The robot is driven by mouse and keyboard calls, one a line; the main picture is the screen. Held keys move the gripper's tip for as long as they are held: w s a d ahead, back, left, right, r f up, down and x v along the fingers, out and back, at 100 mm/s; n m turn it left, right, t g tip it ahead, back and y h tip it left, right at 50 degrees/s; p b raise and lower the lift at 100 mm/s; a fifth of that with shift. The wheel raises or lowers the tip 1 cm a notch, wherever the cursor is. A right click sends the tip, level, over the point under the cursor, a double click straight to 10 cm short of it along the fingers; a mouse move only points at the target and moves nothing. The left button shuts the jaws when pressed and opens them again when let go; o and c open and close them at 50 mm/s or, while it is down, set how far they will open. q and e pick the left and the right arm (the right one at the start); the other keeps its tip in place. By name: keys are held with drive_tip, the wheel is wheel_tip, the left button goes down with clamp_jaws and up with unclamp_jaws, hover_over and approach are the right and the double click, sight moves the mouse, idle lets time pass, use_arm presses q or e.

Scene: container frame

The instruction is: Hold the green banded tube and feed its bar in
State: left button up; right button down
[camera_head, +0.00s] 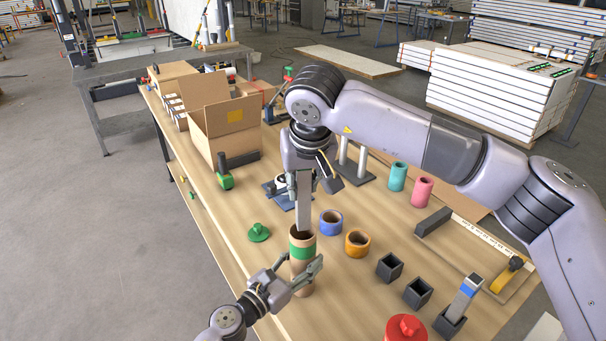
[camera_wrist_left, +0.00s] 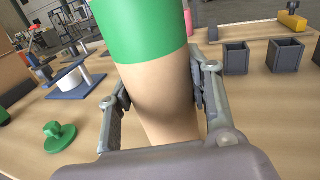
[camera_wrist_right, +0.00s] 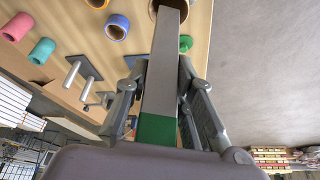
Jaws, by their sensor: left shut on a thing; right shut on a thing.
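The cardboard-brown tube with a green band (camera_head: 302,252) stands upright near the table's front left edge. My left gripper (camera_head: 305,277) is shut around it below the band; the left wrist view shows the green band (camera_wrist_left: 142,30) above the fingers. My right gripper (camera_head: 302,172) is shut on a grey bar (camera_head: 303,208) held upright above the tube. The bar's lower end is at the tube's mouth; I cannot tell how deep it reaches. In the right wrist view the bar (camera_wrist_right: 164,75) shows a green band near the fingers and overlaps the tube's rim (camera_wrist_right: 154,6).
A green knobbed lid (camera_head: 259,233) lies left of the tube. A blue tube (camera_head: 331,223) and an orange tube (camera_head: 357,244) stand close on the right. Grey square holders (camera_head: 417,293) and a red lid (camera_head: 406,329) are further right. An open carton (camera_head: 222,120) stands behind.

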sight(302, 220)
drive_tip(key=shift+f, duration=5.25)
drive_tip(key=shift+s+f, duration=0.1)
drive_tip(key=shift+s, duration=0.05)
drive_tip(key=c, duration=1.3)
unclamp_jaws()
drive_tip(key=shift+f, duration=0.1)
drive_tip(key=shift+a, duration=0.1)
drive_tip(key=shift+s+a, duration=0.1)
drive_tip(key=shift+r, duration=0.25)
drive_tip(key=v, duration=1.1)
drive_tip(key=shift+d+r, duration=0.25)
drive_tip(key=shift+r, duration=0.2)
